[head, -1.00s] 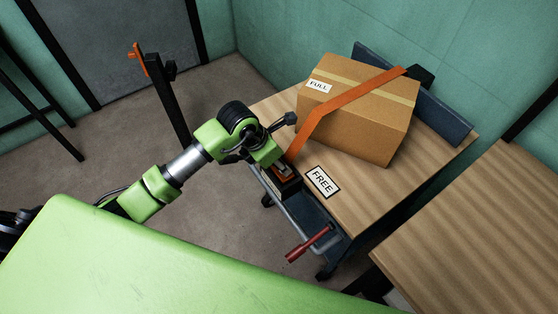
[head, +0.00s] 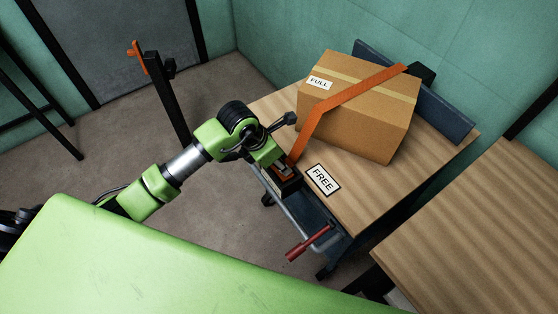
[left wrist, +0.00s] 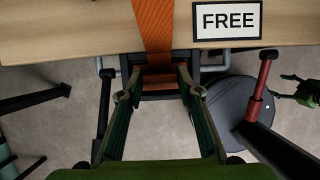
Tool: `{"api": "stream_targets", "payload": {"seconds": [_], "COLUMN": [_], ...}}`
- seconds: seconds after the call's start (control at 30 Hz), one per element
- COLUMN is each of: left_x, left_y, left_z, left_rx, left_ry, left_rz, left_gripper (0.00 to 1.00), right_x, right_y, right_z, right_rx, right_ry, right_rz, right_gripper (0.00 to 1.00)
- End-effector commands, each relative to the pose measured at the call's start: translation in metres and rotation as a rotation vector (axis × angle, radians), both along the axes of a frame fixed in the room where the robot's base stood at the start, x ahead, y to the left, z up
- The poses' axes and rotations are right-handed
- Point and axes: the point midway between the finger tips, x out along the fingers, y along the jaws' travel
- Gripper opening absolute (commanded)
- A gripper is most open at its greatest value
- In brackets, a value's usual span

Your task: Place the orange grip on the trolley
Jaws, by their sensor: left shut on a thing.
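An orange strap (head: 345,100) runs over a cardboard box (head: 372,122) on the wooden trolley top (head: 395,185). It comes down over the near edge to a dark buckle with an orange part, which I take for the orange grip (left wrist: 163,82). My left gripper (left wrist: 158,88) is shut on this orange grip, at the trolley's near edge. In the head view my left gripper (head: 285,175) hides part of the buckle. My right gripper (left wrist: 297,90) seems to show small at the right edge of the left wrist view; its jaw state is unclear.
A "FREE" label (head: 322,180) lies beside the strap and a "FULL" label (head: 320,83) is on the box. A red lever (head: 308,244) sticks out below the trolley edge. A dark post (head: 166,100) with an orange piece stands left. A wooden table (head: 480,225) is at right.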

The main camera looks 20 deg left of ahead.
Motion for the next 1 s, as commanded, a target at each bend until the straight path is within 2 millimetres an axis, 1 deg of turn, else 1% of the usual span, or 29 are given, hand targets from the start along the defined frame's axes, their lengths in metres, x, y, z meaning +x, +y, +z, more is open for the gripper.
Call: {"api": "stream_targets", "payload": {"seconds": [0.13,0.17,0.2,0.23,0.57,0.67,0.77,1.0], "left_x": [0.000,0.000,0.000,0.000,0.000,-0.001,-0.005,-0.021], "left_y": [0.000,0.000,0.000,0.000,0.000,0.002,0.005,0.018], "left_z": [-0.001,-0.001,-0.001,-0.001,-0.001,0.005,0.017,0.065], "left_rx": [-0.001,-0.001,-0.001,-0.001,0.000,0.000,0.001,0.002], "left_ry": [-0.001,-0.001,-0.001,-0.001,0.000,-0.002,-0.003,-0.005], "left_rz": [0.000,0.000,0.000,0.000,0.000,-0.001,-0.001,-0.001], "left_gripper": [0.09,0.35,0.46,0.52,0.52,0.52,0.52,0.52], "right_x": [0.000,0.000,0.000,0.000,-0.001,-0.001,-0.001,-0.001], "right_y": [0.000,0.000,0.000,0.000,0.001,0.001,0.001,0.002], "right_z": [-0.001,-0.001,-0.001,-0.001,-0.001,-0.001,-0.001,-0.001], "right_rx": [0.000,0.000,0.000,0.000,0.001,0.002,0.002,0.002], "right_ry": [0.000,0.000,0.000,0.000,0.000,0.000,0.000,0.000], "right_rz": [0.000,0.000,0.000,0.000,0.000,0.000,0.000,-0.001], "right_gripper": [0.58,0.58,0.58,0.58,0.58,0.58,0.58,0.58]}}
